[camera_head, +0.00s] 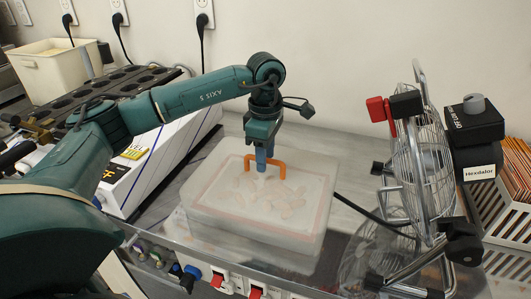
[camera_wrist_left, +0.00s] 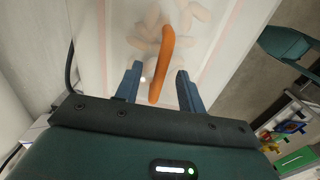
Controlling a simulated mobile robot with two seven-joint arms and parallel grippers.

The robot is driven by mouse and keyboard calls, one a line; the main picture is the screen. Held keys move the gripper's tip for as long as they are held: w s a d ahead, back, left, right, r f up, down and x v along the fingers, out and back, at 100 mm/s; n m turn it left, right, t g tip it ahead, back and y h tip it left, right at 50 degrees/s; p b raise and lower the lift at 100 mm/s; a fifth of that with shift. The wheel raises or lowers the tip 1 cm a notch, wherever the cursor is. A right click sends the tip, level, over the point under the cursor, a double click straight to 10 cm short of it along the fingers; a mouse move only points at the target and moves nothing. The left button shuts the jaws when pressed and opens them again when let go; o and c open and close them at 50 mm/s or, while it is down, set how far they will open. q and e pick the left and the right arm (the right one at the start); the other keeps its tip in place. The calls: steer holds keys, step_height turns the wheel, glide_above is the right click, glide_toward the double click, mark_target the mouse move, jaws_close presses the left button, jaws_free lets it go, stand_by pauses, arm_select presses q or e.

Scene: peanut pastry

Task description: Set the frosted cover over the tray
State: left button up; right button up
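The frosted cover (camera_head: 312,187) is a translucent white box with an orange handle (camera_head: 280,165) on top. It sits on the counter area in the middle of the head view, and pale pieces show blurred through it. The tray's own edge cannot be made out clearly beneath it. My left gripper (camera_head: 262,168) points down at the handle from above. In the left wrist view its two blue fingers (camera_wrist_left: 158,72) stand apart, one on each side of the orange handle (camera_wrist_left: 166,52), with gaps visible. My right gripper is not in view.
A wire-caged fan (camera_head: 415,175) stands close to the right of the cover, with a dark device (camera_head: 475,130) behind it. A dark moulded pan (camera_head: 130,82) and a cream bin (camera_head: 55,72) are at the left. Switches and sockets (camera_head: 220,280) line the front edge.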

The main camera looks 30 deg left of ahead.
arm_select(q)
steer(key=o, duration=0.5)
steer(key=shift+r, duration=0.15)
steer(key=shift+r+p, duration=2.5)
steer(key=shift+r, duration=0.9)
